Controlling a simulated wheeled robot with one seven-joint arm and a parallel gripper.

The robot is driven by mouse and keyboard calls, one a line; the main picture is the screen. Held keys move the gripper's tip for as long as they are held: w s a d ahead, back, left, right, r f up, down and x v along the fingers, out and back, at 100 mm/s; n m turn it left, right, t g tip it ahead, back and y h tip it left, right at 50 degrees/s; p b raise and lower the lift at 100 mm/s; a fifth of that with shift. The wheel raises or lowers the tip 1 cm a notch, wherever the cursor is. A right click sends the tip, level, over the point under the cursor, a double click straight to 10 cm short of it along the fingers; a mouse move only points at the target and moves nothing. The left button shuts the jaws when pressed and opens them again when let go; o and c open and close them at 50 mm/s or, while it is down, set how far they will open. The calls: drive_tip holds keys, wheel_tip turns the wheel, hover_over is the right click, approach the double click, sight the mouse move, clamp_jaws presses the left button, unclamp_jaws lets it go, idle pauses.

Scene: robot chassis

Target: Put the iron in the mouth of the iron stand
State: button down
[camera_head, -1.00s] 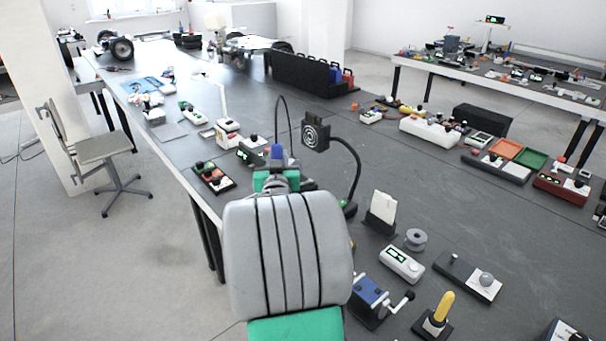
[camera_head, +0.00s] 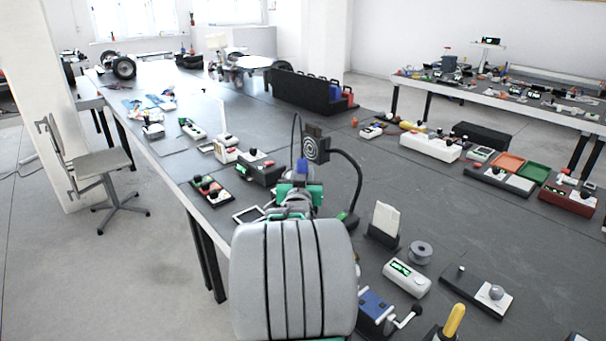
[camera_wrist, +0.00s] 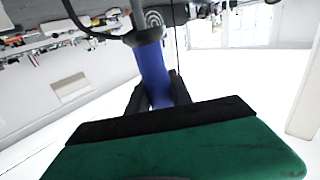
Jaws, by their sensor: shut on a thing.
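The iron has a blue handle (camera_wrist: 155,78) with a dark grey collar at its far end in the wrist view. My gripper (camera_wrist: 159,98) is shut on this handle, with one black finger on each side. In the head view, the iron's blue end (camera_head: 302,166) shows just above my gripper (camera_head: 299,188), and a thin dark cord loops up beside it. My gripper is over the left part of the bench, in front of a black fan head. I cannot make out the iron stand or its mouth; it may be hidden behind my arm. The iron's tip is not clearly visible.
A fan head (camera_head: 316,150) on a curved black arm stands close behind my gripper. A black device with a green display (camera_head: 260,168) is to its left. A card holder (camera_head: 384,224), a wire spool (camera_head: 420,252) and a blue crank device (camera_head: 376,308) stand to the right.

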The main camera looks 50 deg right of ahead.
drive_tip(key=shift+f+b, duration=1.5)
drive_tip(key=shift+f, duration=0.3)
drive_tip(key=shift+b, duration=1.2)
drive_tip(key=shift+f+b, duration=4.15)
drive_tip(key=shift+b, duration=0.1)
drive_tip(key=c, duration=1.1)
unclamp_jaws()
drive_tip(key=v, duration=0.8)
